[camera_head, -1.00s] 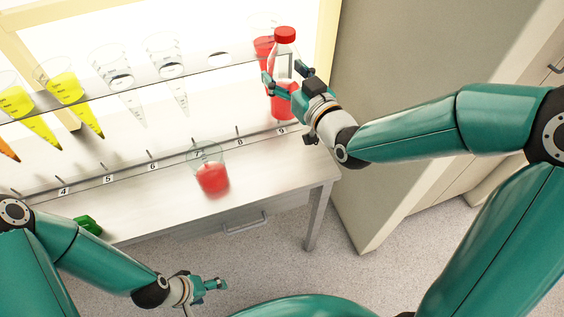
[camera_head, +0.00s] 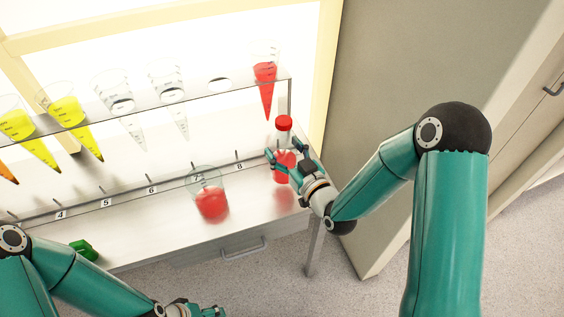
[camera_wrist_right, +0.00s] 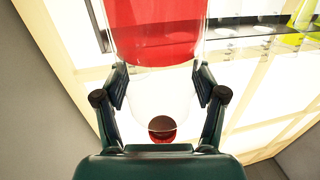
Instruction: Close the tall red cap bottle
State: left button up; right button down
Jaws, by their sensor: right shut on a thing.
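The tall bottle (camera_head: 283,167) with a red cap (camera_head: 284,122) and red liquid is at the right end of the bench. It looks upright, with the cap on top. My right gripper (camera_head: 284,162) is shut around its body. The right wrist view shows the clear bottle (camera_wrist_right: 158,98) between both fingers, with the red liquid beyond them and the cap (camera_wrist_right: 162,128) nearer the palm. I cannot tell whether its base touches the bench or how tight the cap is. My left gripper (camera_head: 203,310) is cut off at the bottom edge, so its jaws are unclear.
A clear beaker (camera_head: 211,204) with red liquid stands left of the bottle on the bench (camera_head: 150,232). A glass shelf (camera_head: 205,95) above holds several cones, including a red one (camera_head: 265,85). A green object (camera_head: 84,248) lies at left. A grey cabinet (camera_head: 385,70) stands at right.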

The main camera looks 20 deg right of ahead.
aim_at(284, 163)
jog(key=shift+f, duration=0.4)
jog(key=shift+f, duration=1.9)
jog(key=shift+f, duration=0.15)
jog(key=shift+c, duration=0.5)
grip_release()
